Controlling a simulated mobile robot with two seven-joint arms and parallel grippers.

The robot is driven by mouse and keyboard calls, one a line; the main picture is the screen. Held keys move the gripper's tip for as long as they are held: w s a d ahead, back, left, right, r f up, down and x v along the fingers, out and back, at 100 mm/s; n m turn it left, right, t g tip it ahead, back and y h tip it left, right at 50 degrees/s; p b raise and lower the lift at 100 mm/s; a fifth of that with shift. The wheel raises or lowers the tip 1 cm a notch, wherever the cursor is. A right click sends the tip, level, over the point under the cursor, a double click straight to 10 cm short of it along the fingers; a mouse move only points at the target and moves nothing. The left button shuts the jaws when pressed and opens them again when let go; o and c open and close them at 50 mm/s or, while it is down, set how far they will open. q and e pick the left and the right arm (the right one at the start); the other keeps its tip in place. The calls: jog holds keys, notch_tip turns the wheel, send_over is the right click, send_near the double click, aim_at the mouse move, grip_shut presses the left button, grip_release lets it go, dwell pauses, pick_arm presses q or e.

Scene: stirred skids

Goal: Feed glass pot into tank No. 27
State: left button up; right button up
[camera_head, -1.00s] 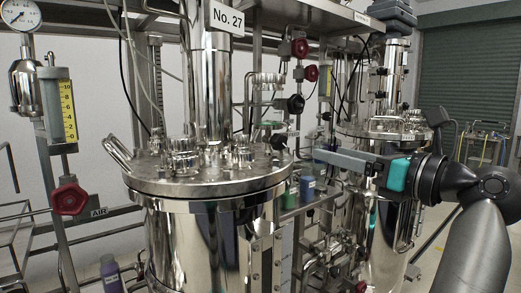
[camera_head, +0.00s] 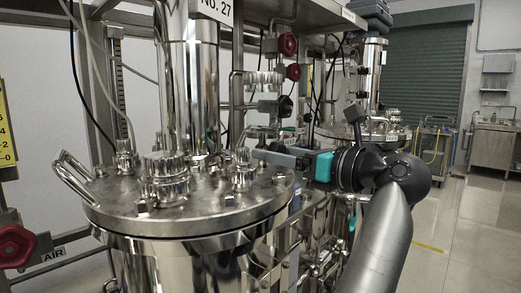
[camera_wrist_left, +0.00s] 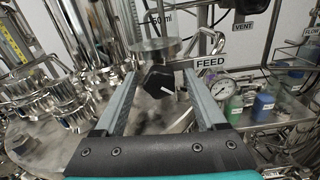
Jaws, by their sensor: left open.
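Tank No. 27 (camera_head: 190,215) is a polished steel vessel with a flanged lid in the head view, its number plate (camera_head: 216,8) at the top edge. In the left wrist view, a clear vessel marked 50 ml (camera_wrist_left: 158,18), likely the glass pot, is cut off by the top edge. A steel disc (camera_wrist_left: 155,48) sits below it, and under that a black faceted knob (camera_wrist_left: 158,82) with a white line. My left gripper (camera_head: 256,154) reaches leftward over the lid's right edge. It is open, and its fingers (camera_wrist_left: 158,70) flank the knob in the picture, without visible contact.
A FEED label (camera_wrist_left: 210,62) and a pressure gauge (camera_wrist_left: 221,88) are beside the right finger. Lid fittings (camera_head: 163,178) crowd the tank top. A second steel tank (camera_head: 362,132) stands behind my arm. Open floor (camera_head: 470,230) lies at the right.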

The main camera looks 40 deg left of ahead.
pick_arm(q)
jog(key=shift+a, duration=0.25)
jog(key=shift+d, duration=0.1)
grip_shut()
dwell(0.4)
